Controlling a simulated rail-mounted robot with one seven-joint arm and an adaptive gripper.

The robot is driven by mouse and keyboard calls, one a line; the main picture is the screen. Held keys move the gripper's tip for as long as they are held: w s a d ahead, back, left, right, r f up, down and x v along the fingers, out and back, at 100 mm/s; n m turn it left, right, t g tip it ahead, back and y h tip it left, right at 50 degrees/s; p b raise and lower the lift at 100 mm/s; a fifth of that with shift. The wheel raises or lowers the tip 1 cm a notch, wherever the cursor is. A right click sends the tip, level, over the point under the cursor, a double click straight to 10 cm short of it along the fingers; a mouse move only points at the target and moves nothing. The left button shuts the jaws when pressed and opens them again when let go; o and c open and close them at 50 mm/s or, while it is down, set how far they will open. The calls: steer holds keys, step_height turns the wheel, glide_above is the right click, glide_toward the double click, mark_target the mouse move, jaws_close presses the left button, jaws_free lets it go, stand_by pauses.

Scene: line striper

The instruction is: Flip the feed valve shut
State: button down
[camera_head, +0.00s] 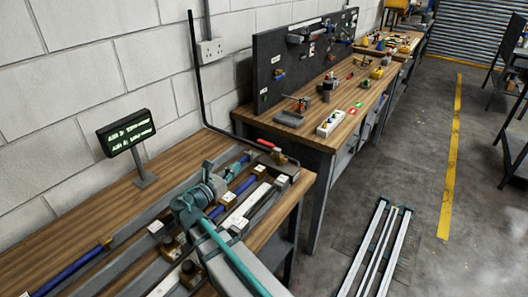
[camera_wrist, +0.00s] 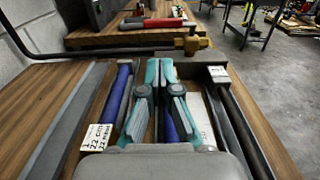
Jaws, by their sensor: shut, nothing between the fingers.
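The feed valve appears to be the brass fitting (camera_head: 280,157) with a red lever (camera_head: 265,143) at the end of a black pipe. In the wrist view the brass body (camera_wrist: 191,42) lies beyond my fingertips, and the red lever (camera_wrist: 160,22) points left, roughly along the pipe. My gripper (camera_head: 240,164) has teal fingers and reaches over the bench from the front. In the wrist view the gripper's tips (camera_wrist: 160,68) are together and empty, short of the valve and apart from it.
The black pipe (camera_head: 193,80) drops down the wall and runs along the bench. A display (camera_head: 126,133) stands at the bench's left. Blue-handled tools and labelled bars (camera_head: 240,205) lie beneath my arm. Another workbench (camera_head: 315,130) stands behind; rails (camera_head: 378,250) lie on the floor.

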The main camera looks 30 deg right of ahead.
steer(key=p, duration=0.5)
glide_toward(263, 145)
steer(key=x, duration=0.7)
steer(key=shift+d, duration=0.1)
